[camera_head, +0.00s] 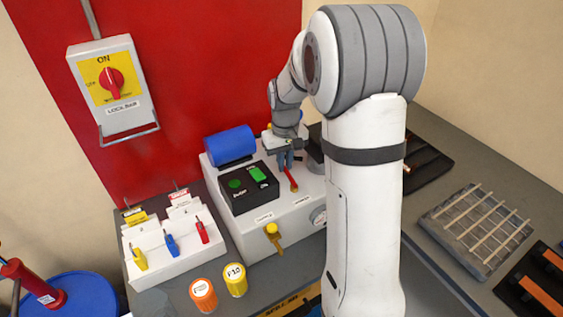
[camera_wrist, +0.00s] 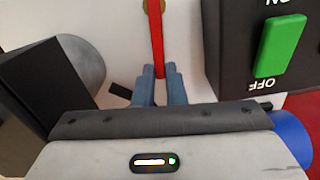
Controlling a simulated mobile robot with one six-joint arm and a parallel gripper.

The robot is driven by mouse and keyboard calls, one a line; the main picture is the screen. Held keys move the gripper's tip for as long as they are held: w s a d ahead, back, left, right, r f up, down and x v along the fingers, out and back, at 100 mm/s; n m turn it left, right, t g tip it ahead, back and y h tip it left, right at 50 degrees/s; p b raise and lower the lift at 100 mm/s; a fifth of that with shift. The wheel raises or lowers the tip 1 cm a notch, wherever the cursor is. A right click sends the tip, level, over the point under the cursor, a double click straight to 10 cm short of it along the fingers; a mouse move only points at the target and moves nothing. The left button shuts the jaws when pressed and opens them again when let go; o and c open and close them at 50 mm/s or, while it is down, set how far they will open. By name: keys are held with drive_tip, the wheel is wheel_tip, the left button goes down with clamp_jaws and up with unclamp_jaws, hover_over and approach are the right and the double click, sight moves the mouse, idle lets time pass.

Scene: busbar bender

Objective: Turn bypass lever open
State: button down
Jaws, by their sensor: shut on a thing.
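A red lever (camera_head: 291,180) lies on the white top of the bender's power unit (camera_head: 285,210), turning about a brass-coloured pivot (camera_wrist: 153,5). My gripper (camera_head: 286,160) is over the far end of the lever. In the wrist view the blue-grey fingers of my gripper (camera_wrist: 159,72) are shut on the red lever (camera_wrist: 157,45), one on each side. The lever's held end is hidden between the fingers. A yellow valve handle (camera_head: 273,235) hangs on the unit's front. The labels are too small to read, so I cannot tell which handle is named bypass.
A black switch box (camera_head: 248,188) with green controls and a blue cylinder (camera_head: 230,144) stand close left of my gripper. A lockout switch (camera_head: 111,84) is on the red wall panel. White holders with coloured tags (camera_head: 165,250) and two small pots (camera_head: 235,280) stand at front left.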

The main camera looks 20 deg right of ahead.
drive_tip(key=c, duration=1.5)
unclamp_jaws()
wheel_tip(320, 180, up, 8)
drive_tip(key=shift+f+b, duration=0.1)
drive_tip(key=shift+b, duration=0.25)
